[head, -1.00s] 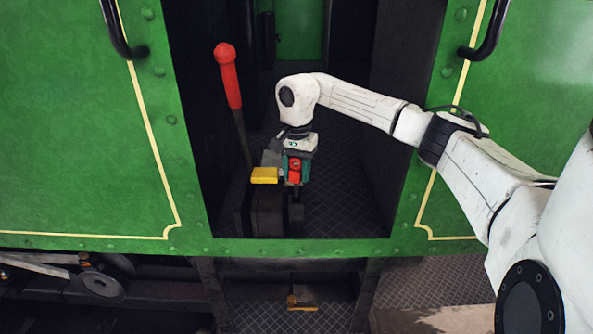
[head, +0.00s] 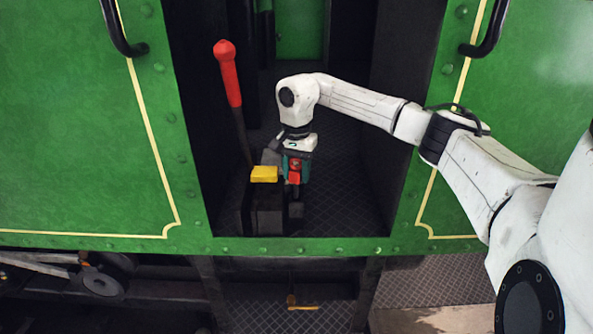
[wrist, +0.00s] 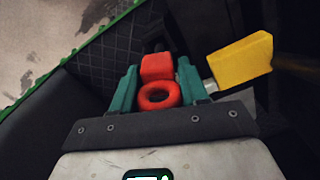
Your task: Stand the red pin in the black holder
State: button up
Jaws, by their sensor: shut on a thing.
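The red pin (head: 294,179) is between the teal fingers of my gripper (head: 294,174), low inside the cab doorway. In the wrist view, the pin (wrist: 158,67) shows a ring at its near end and a squarish red part beyond. My gripper (wrist: 157,82) is shut on it there, with one finger on each side. A small dark block, which looks like the black holder (head: 296,211), stands just below the gripper in the head view. The pin's lower end is hidden, so I cannot tell whether it touches or enters the holder.
A yellow-topped part (head: 264,174) sits close left of my gripper above a dark box (head: 266,214). A lever with a red handle (head: 228,75) rises behind it. Green cab walls (head: 80,130) flank the doorway. Patterned floor (head: 345,205) lies clear to the right.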

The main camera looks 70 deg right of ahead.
aim_at(296, 196)
jog(key=shift+f+b, duration=1.55)
jog(key=shift+f, duration=0.95)
jog(key=o, duration=1.3)
jog(key=shift+c, duration=0.2)
notch_tip(296, 196, up, 11)
jog(key=shift+f+b, duration=0.1)
jog(key=shift+b, duration=0.6)
